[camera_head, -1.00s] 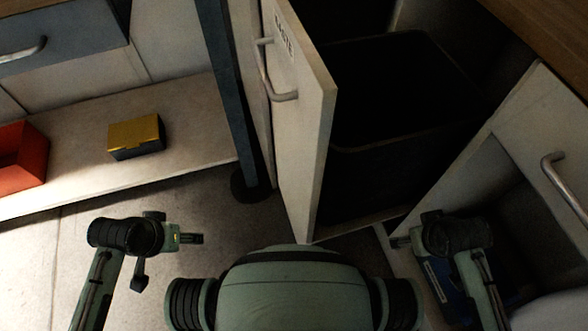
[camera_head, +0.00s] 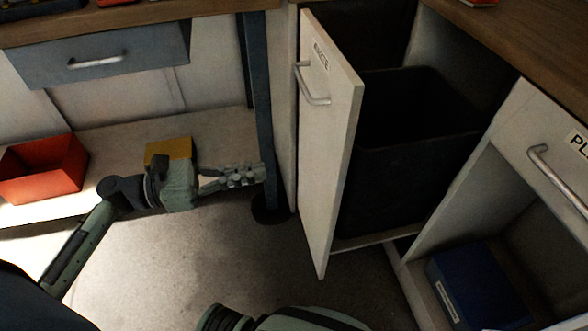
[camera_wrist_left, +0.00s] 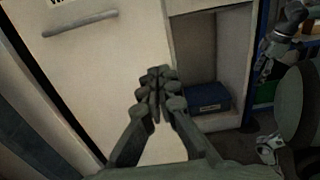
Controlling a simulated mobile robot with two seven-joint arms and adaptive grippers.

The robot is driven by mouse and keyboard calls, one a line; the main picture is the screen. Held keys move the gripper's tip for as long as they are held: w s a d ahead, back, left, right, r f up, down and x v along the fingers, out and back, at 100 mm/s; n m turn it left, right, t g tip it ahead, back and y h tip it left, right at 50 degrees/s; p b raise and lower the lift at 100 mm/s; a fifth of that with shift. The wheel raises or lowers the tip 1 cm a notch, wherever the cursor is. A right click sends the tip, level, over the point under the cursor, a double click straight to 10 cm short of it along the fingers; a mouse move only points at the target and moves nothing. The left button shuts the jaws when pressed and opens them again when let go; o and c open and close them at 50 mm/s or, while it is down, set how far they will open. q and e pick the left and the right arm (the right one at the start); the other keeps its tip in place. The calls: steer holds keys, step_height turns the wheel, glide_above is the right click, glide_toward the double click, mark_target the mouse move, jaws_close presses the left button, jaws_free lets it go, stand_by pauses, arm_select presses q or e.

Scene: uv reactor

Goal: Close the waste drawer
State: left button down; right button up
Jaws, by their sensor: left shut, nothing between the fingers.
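The waste drawer (camera_head: 330,150) stands pulled out, its white front with a label and a metal handle (camera_head: 312,88) facing left. A black bin (camera_head: 405,180) sits behind that front. In the left wrist view the drawer front (camera_wrist_left: 105,75) fills the left half, with its handle (camera_wrist_left: 80,23) at the upper left. My left gripper (camera_head: 262,174) is shut and empty, left of the drawer front and apart from it in the head view. In the left wrist view its fingertips (camera_wrist_left: 157,75) point toward the front; I cannot tell the gap. My right gripper is not in the head view.
A dark table leg (camera_head: 262,120) stands beside the drawer, close to my left gripper. A red bin (camera_head: 45,168) and a yellow-topped box (camera_head: 168,150) rest on the low shelf. A blue box (camera_head: 475,285) lies in the open cabinet at right. The floor left of the drawer is clear.

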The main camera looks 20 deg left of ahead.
mark_target(337, 157)
arm_select(q)
steer(key=p+x, duration=0.1)
steer(key=x, duration=1.1)
steer(key=shift+w+d, duration=0.35)
steer(key=shift+d, duration=0.15)
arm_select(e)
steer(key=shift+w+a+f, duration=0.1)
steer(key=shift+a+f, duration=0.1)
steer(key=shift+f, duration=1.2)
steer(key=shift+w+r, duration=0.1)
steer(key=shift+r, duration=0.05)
